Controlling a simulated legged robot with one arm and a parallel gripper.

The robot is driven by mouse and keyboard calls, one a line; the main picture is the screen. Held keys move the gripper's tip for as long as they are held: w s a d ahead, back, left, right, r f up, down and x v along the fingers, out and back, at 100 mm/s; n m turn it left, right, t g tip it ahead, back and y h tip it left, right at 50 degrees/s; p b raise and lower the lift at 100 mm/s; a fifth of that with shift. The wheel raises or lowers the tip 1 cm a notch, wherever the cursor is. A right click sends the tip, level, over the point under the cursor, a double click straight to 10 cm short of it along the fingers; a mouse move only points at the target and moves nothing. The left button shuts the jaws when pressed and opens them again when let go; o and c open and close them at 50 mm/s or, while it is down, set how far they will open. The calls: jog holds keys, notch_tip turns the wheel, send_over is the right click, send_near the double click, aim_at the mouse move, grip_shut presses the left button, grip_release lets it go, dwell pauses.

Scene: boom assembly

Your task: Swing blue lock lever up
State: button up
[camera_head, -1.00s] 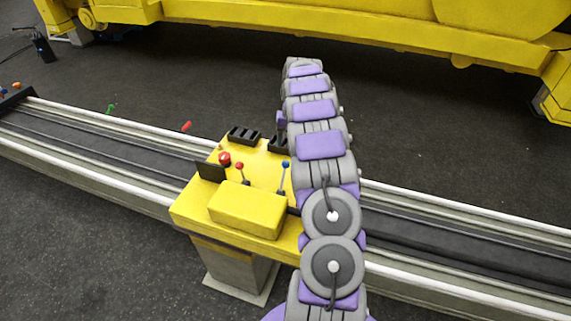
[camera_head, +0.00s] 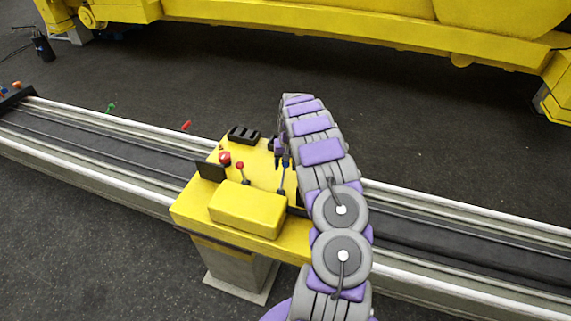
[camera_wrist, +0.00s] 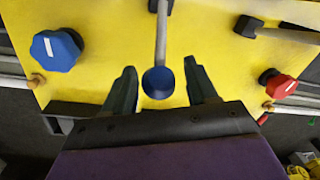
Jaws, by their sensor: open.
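The blue lock lever shows in the head view as a grey shaft with a blue knob (camera_head: 286,163) on the yellow console (camera_head: 208,190). In the wrist view its round blue knob (camera_wrist: 158,83) lies between my two dark fingers, with the grey shaft (camera_wrist: 162,35) running up the picture. My gripper (camera_wrist: 160,72) is open, one finger on each side of the knob with a gap on both sides. In the head view my gripper (camera_head: 281,159) is at the knob, its dark fingers pointing down. I cannot tell its exact height there.
A red-knobbed lever (camera_head: 240,166) and a red button (camera_head: 224,158) stand left of the blue lever. The wrist view shows a blue faceted knob (camera_wrist: 55,50) and a red one (camera_wrist: 278,84) at the sides.

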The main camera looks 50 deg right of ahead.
jog(key=shift+c, duration=0.2)
grip_shut()
